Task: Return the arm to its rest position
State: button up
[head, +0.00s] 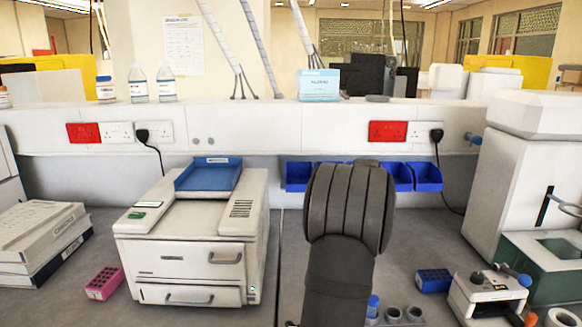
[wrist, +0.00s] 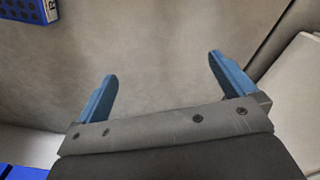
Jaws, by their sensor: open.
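My gripper (wrist: 161,66) shows in the wrist view. Its two blue fingers stand wide apart with nothing between them, above bare grey bench (wrist: 150,30). In the head view my dark arm rises from the bottom edge, right of the middle, and hides the gripper and part of the bench behind it.
A white machine with a blue top (head: 190,240) stands left of my arm, with a pink rack (head: 104,283) beside it. Blue bins (head: 427,178) hang behind the arm. Right are a blue rack (head: 433,280), a small device (head: 487,297) and a large white machine (head: 520,170).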

jog(key=s+a+n, duration=0.4)
jog(key=s+a, duration=0.3)
jog(key=a, duration=0.4)
jog(key=s+a+f+n, duration=0.1)
jog(key=s+a+n, duration=0.4)
jog(key=s+a, duration=0.3)
jog(key=s+a+n, duration=0.4)
jog(key=s+a, duration=0.3)
jog(key=a, duration=0.8)
jog(key=shift+s+f+n, duration=0.25)
jog(key=shift+f+n, duration=0.05)
jog(key=shift+f, duration=0.05)
